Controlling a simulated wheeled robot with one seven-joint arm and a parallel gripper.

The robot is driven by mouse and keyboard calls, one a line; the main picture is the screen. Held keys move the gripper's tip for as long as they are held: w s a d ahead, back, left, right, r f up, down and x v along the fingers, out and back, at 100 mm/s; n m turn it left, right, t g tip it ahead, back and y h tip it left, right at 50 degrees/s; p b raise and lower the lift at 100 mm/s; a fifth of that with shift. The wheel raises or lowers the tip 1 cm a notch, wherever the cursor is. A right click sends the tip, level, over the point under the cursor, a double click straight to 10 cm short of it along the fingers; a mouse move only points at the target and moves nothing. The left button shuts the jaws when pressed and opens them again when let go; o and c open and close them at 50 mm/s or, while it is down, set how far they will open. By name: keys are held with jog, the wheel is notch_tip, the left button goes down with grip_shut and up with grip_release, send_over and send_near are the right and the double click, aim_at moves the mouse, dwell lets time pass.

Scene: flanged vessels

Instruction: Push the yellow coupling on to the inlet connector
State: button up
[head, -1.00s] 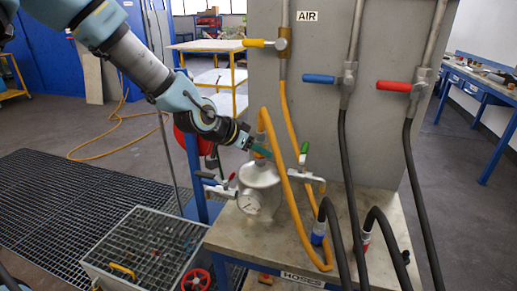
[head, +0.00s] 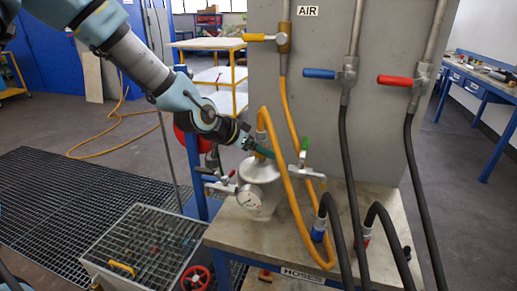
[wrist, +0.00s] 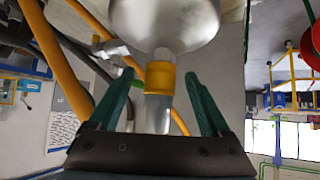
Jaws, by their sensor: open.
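The yellow coupling (wrist: 160,78) is a yellow band around a grey pipe, between my fingers in the wrist view. A short grey neck (wrist: 163,54) joins it to the rounded metal vessel (wrist: 175,20). I cannot tell how far the coupling sits on the inlet connector. My gripper (wrist: 162,88) has green fingers, open, one on each side of the coupling, with visible gaps. In the head view my gripper (head: 264,151) is just above the top of the vessel (head: 262,172), and the coupling is hard to make out there.
A yellow hose (head: 288,185) loops close to the right of my fingers. A valve with a green handle (head: 305,144) stands right of the vessel, and a pressure gauge (head: 249,197) is at its front. Black hoses (head: 345,185) hang further right before the grey panel (head: 330,110).

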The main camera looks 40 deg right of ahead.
jog(key=v, duration=1)
jog(key=shift+a+r, duration=0.25)
jog(key=shift+a, duration=0.05)
jog(key=w+a+f+n+t+y, duration=0.1)
jog(key=w+a+f+n+y, duration=0.15)
jog(key=a, duration=0.45)
jog(key=w+a+f+n+y, duration=0.2)
jog(key=w+a, duration=0.1)
jog(key=a, duration=0.4)
jog(key=w+a+f+n+t+y, duration=0.1)
jog(key=w+a+f+n+y, duration=0.15)
jog(key=a, duration=0.55)
jog(key=s+a+r+n+y, duration=0.1)
jog(key=a+n, duration=0.3)
jog(key=a, duration=0.5)
jog(key=s+a+r+n+g+y, duration=0.1)
jog(key=s+a+n, duration=0.1)
jog(key=a+n, duration=0.3)
jog(key=a, duration=0.4)
jog(key=shift+s+r+y, duration=0.3)
jog(key=shift+y, duration=0.1)
